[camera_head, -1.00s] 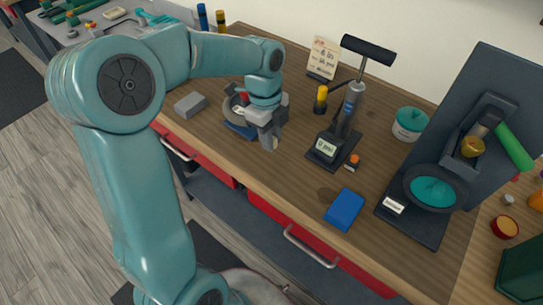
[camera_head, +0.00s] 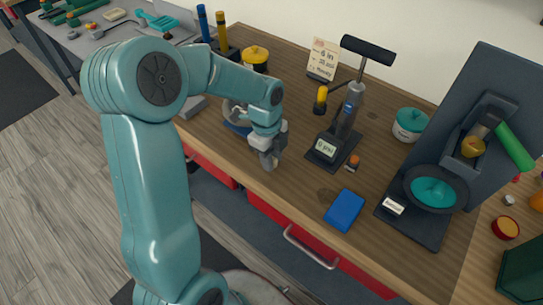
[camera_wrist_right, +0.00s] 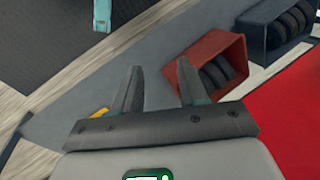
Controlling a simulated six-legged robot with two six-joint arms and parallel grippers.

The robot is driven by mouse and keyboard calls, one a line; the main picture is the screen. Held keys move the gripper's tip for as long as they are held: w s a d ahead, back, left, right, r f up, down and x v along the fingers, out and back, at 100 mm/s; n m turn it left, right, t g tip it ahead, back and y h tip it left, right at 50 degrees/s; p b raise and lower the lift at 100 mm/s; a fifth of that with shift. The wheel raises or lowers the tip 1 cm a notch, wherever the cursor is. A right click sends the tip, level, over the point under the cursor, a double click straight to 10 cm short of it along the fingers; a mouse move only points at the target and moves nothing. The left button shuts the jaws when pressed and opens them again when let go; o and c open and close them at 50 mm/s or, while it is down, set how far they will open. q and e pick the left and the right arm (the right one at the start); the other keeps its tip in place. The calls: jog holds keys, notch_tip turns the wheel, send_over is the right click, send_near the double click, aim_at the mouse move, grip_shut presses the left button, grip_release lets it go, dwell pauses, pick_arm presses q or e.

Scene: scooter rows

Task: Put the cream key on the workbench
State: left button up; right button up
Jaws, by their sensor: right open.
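The workbench (camera_head: 297,197) has a brown wooden top with red drawers below its front edge. I cannot make out the cream key in either view. My left gripper (camera_head: 269,164) hangs over the front part of the workbench in the head view, pointing down. Its fingers look close together, but I cannot tell whether they are shut or hold something. My right gripper (camera_wrist_right: 157,72) is open and empty in the right wrist view, above the floor area with bins. It does not show in the head view.
A blue block (camera_head: 345,209), a black pump stand (camera_head: 335,146), a teal lidded pot (camera_head: 409,125) and a dark machine (camera_head: 437,190) stand on the workbench. A red bin (camera_wrist_right: 187,83) holds dark rolls. Bare wood lies between the left gripper and the blue block.

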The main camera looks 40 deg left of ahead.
pick_arm(q)
jog(key=shift+o, duration=0.8)
jog(key=shift+r, duration=0.1)
notch_tip(320, 180, up, 12)
jog(key=a, duration=0.1)
jog(key=shift+a, duration=0.2)
jog(key=shift+s, duration=0.15)
